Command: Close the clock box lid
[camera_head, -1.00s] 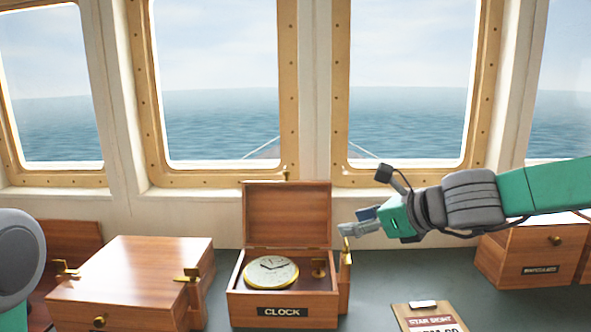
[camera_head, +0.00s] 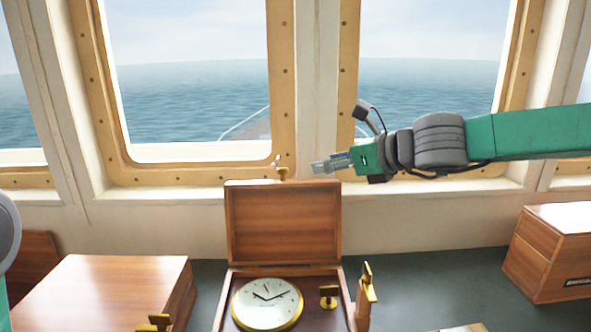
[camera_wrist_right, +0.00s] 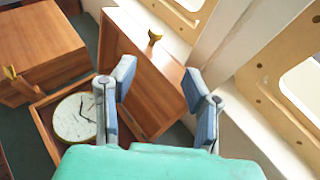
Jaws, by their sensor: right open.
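The clock box (camera_head: 350,300) is a wooden case on the counter with a round white-faced, brass-rimmed clock (camera_head: 267,304) inside. Its lid (camera_head: 283,222) stands open, raised upright at the back, with a small brass knob (camera_head: 282,172) behind its top edge. My right gripper (camera_head: 318,168) is open and empty, above and just right of the lid's top edge. In the right wrist view the lid (camera_wrist_right: 150,75) shows beyond and between the spread fingers (camera_wrist_right: 160,98), and the clock (camera_wrist_right: 75,118) lies at lower left. Only a rounded part of my left arm shows at the left edge; its gripper is out of view.
A closed wooden box (camera_head: 110,285) with brass fittings stands to the left. Another wooden box (camera_head: 555,250) stands at the right. The window sill and frames (camera_head: 200,170) rise close behind the lid.

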